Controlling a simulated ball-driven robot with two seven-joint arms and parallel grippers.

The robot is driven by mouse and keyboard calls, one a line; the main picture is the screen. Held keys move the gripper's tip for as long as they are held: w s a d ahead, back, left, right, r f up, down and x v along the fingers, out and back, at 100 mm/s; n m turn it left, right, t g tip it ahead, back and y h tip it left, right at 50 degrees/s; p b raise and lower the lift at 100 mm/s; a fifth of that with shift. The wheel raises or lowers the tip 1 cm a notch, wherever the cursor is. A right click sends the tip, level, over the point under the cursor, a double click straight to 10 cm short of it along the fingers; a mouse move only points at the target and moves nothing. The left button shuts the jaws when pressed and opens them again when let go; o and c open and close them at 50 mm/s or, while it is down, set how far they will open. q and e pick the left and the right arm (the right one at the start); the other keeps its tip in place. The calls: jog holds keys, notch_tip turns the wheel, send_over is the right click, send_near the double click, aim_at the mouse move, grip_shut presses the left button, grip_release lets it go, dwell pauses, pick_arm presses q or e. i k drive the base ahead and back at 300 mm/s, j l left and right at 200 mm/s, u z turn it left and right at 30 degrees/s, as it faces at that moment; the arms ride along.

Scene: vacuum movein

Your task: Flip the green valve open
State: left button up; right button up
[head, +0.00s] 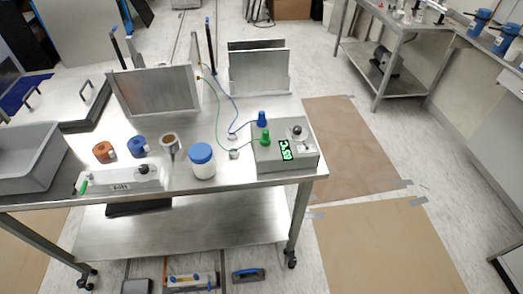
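A small green valve handle (84,187) sits at the left end of a light box marked "AIR" (121,188), near the front edge of the steel table (225,182). The handle points up and to the right at a slant. It is too small to tell its exact setting. A black knob (144,169) is on top of the same box, towards its right end. Neither of my grippers shows in the head view.
A grey bin (38,160) stands left of the AIR box. Orange (103,150) and blue (137,146) rolls lie behind it. A blue-lidded jar (202,161) and a grey box with a green display (285,150) stand to the right. Brown floor sheets lie right of the table.

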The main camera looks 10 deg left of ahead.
aim_at(89, 175)
jog(key=u, duration=1.75)
